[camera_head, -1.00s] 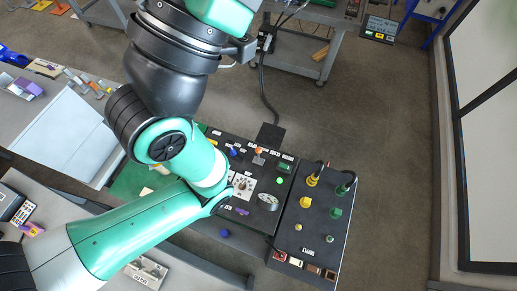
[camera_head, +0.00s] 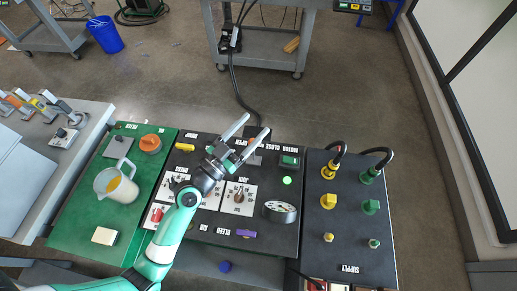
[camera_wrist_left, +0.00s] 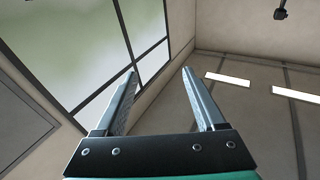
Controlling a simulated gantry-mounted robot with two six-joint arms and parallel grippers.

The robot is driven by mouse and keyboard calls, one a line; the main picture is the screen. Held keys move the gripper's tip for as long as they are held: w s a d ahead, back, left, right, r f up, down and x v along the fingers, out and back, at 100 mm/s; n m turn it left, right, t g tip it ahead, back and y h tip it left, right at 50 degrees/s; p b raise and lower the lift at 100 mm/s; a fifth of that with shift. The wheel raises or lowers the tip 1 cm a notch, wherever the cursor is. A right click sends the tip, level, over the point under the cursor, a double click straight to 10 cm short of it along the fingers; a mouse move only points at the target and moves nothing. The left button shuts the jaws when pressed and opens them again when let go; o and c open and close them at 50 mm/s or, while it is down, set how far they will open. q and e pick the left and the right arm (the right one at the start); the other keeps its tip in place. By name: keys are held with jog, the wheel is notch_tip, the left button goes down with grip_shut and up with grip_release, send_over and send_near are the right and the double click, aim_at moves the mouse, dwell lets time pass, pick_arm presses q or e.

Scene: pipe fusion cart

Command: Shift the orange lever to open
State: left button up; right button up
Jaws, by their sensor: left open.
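The orange lever (camera_head: 252,141) is on the dark control panel (camera_head: 215,238), near its back edge in the head view. It is small and partly hidden by my left gripper, so I cannot tell its position. My left gripper (camera_head: 257,122) is open and empty, and its fingers appear over the lever's area in that view. The left wrist view shows the two fingers (camera_wrist_left: 158,72) apart with nothing between them. That view faces a window, wall and ceiling, not the panel. My right gripper is not in view.
A green mat (camera_head: 80,215) with a jug (camera_head: 119,185) and an orange round item (camera_head: 150,143) lies left of the panel. A black panel (camera_head: 342,232) with yellow and green connectors and cables stands right. A grey cart (camera_head: 268,55) stands behind, across open floor.

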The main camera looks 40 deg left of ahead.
pick_arm(q)
jog(key=s+a+f+n+g+y+b, duration=0.1)
jog(key=s+f+b, duration=0.15)
jog(key=f, duration=0.55)
jog(key=s+a+f+g+b, duration=0.1)
jog(key=s+a+f+b, duration=0.15)
jog(key=f, duration=0.65)
jog(key=w, duration=1.2)
jog(key=shift+a+r+n+y+p, duration=0.3)
jog(key=shift+a+r+y, duration=0.05)
jog(key=shift+r+y, duration=0.1)
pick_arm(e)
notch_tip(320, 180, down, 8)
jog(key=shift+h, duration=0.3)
pick_arm(q)
jog(key=shift+w, duration=0.1)
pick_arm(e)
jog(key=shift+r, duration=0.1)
pick_arm(q)
grip_shut()
